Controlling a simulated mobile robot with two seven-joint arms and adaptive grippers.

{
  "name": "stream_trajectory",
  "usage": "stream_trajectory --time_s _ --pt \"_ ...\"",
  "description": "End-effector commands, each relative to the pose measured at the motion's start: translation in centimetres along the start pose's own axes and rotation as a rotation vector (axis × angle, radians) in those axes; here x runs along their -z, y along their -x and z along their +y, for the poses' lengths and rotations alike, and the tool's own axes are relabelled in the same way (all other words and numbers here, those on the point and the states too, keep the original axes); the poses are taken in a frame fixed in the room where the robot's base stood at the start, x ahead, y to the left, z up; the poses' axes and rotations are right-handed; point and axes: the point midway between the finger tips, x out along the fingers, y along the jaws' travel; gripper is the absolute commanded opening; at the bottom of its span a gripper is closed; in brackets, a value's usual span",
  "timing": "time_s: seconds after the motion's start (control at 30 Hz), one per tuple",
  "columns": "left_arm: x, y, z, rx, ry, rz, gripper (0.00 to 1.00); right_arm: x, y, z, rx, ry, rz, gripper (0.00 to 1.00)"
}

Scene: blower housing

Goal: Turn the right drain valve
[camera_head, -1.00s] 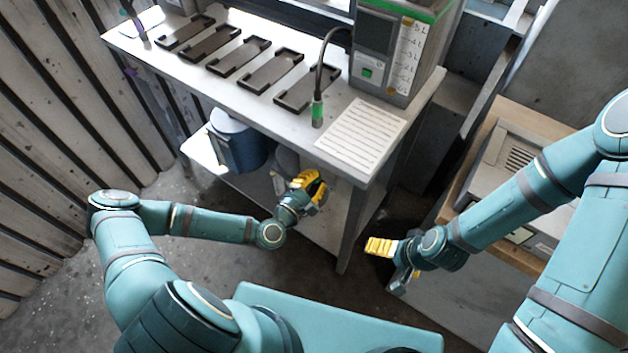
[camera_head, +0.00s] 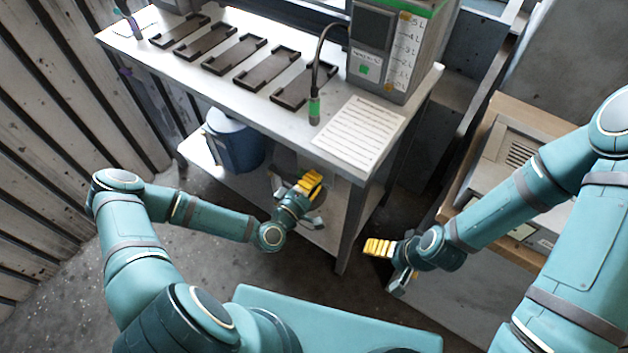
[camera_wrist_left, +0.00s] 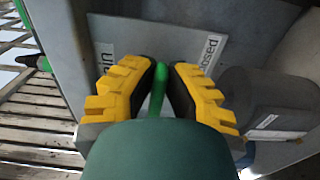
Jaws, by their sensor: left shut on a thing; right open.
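My left gripper (camera_head: 315,201) is low under the front edge of the bench, beside a lower shelf. In the left wrist view its yellow-and-black fingers (camera_wrist_left: 161,88) are closed around a slim green handle (camera_wrist_left: 158,82), apparently the drain valve's lever. Behind it is a grey plate (camera_wrist_left: 203,50) with partly hidden lettering ending in "in" and "osed". The valve body is hidden, and in the head view the handle is too. My right gripper (camera_head: 388,264) is open and empty, to the right of the bench leg.
The bench top (camera_head: 205,88) holds several dark trays, a printed sheet (camera_head: 360,135), a green-tipped hose (camera_head: 315,108) and a level-marked unit (camera_head: 382,50). A blue container (camera_head: 235,140) stands on the lower shelf. A grey machine (camera_head: 505,165) is at right.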

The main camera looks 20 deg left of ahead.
Motion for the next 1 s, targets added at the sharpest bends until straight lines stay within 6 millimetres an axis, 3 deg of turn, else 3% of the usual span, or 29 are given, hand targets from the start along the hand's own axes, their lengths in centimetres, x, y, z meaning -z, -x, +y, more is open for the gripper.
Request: stream_trajectory --time_s 0.4,0.43,0.5,0.83,1.0 --pt "0.0 -0.1 0.1 -0.003 -0.008 0.000 0.00 0.0 0.0 0.0 0.000 0.000 0.000 1.00" --pt "0.0 -0.1 0.1 -0.003 -0.008 0.000 0.21 0.0 0.0 0.0 0.000 0.000 0.000 1.00" --pt "0.0 -0.1 0.1 -0.002 -0.008 0.000 0.42 0.0 0.0 0.0 0.000 0.000 0.000 1.00" --pt "0.0 0.1 0.0 0.000 -0.007 0.000 0.42 0.0 0.0 0.0 0.000 0.000 0.000 1.00" --pt "0.1 1.9 0.0 0.001 -0.007 0.001 0.42 0.0 0.0 0.0 0.000 0.000 0.000 1.00"
